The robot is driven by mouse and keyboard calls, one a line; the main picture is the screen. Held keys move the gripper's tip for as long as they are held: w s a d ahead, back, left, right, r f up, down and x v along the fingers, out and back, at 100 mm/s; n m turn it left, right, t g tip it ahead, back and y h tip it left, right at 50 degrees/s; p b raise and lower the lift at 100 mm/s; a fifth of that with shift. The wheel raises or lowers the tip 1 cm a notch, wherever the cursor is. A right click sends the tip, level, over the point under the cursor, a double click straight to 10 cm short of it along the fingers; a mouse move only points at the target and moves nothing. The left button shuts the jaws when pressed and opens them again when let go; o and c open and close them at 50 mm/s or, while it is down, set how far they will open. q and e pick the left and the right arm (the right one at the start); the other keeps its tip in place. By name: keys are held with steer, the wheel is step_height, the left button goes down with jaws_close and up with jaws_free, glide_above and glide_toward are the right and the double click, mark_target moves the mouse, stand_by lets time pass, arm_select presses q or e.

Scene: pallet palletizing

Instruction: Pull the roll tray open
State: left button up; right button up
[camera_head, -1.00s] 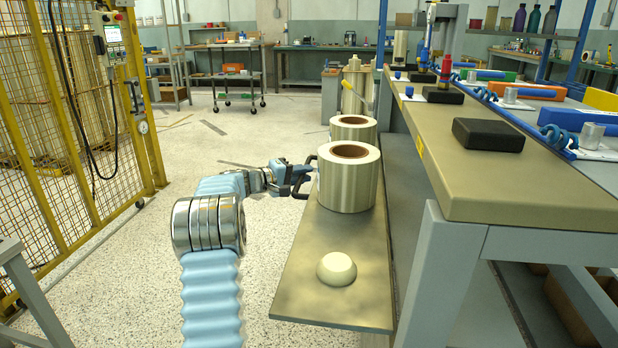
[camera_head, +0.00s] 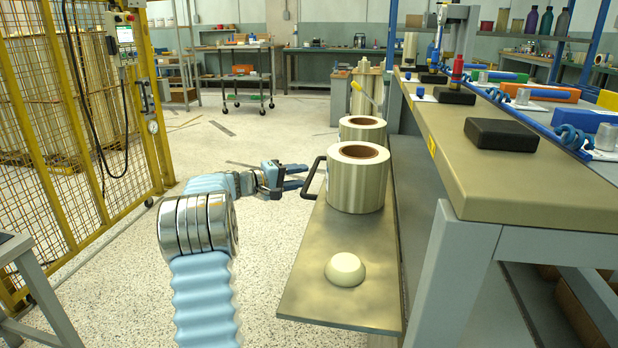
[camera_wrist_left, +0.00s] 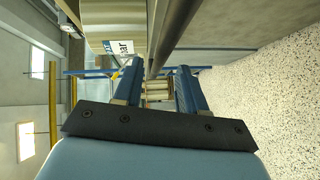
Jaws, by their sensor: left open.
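The roll tray (camera_head: 312,268) is a flat, dull brown-grey board beside the workbench. It carries two pale rolls with brown cores, a near one (camera_head: 357,185) and a far one (camera_head: 362,128) partly hidden behind it. A black bracket-shaped handle (camera_head: 314,176) stands at the tray's left edge. My left gripper (camera_head: 304,177) is open, just left of the handle, its blue fingers pointing toward it. The fingers appear empty, and the exact gap is hard to judge. In the left wrist view, the open fingers (camera_wrist_left: 158,88) show below a labelled roll (camera_wrist_left: 113,28). My right gripper is out of view.
A cream dome (camera_head: 345,269) sits on the tray's near end. The workbench (camera_head: 540,190) borders the tray on the right, with a black box (camera_head: 502,134) on top. A yellow mesh fence (camera_head: 75,130) stands left.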

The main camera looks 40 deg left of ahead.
arm_select(q)
steer(key=v, duration=0.9)
steer(key=shift+b, duration=0.35)
